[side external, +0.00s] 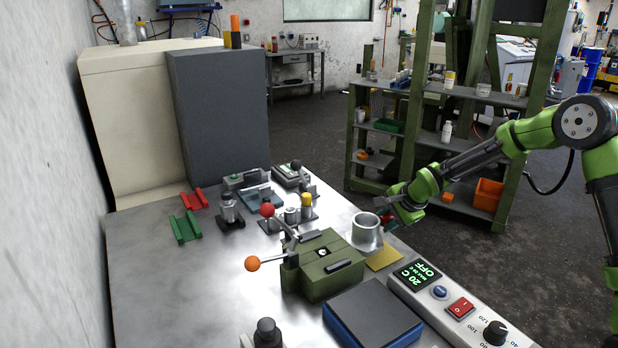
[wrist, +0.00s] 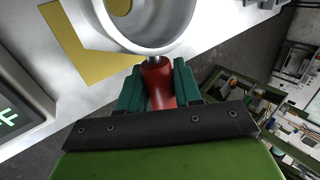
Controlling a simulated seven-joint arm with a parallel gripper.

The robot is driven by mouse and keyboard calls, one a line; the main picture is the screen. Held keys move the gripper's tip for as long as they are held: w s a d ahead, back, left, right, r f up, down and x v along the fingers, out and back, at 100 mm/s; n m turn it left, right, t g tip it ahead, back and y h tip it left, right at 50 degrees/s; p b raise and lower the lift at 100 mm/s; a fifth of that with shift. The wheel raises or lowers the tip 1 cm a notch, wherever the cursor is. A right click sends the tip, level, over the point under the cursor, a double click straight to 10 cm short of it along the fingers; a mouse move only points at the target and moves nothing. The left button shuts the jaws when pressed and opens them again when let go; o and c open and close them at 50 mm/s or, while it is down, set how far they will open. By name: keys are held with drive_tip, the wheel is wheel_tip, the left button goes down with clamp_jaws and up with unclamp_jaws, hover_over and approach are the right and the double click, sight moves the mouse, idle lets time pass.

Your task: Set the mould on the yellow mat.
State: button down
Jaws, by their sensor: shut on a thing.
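The mould (side external: 366,232) is a pale metal cup with a red handle (wrist: 158,82). My gripper (side external: 391,219) is shut on that handle, with a teal finger on each side of it in the wrist view (wrist: 158,90). The yellow mat (side external: 384,259) lies flat near the table's right edge. In the side view the mould appears over the mat's far left part and hides some of it. In the wrist view the mat (wrist: 75,50) shows beside the mould (wrist: 150,45), and yellow also shows inside its rim. I cannot tell whether the mould touches the mat.
A green block fixture (side external: 325,268) with an orange-knobbed lever stands left of the mat. A blue-edged dark plate (side external: 372,318) and a control box (side external: 440,295) reading OFF lie in front. Small metal parts (side external: 292,214) stand behind. The table's left part is clear.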

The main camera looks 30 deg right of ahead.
drive_tip(key=shift+f, duration=1.45)
drive_tip(key=shift+f, duration=0.1)
drive_tip(key=c, duration=0.8)
unclamp_jaws()
drive_tip(key=shift+f, duration=0.1)
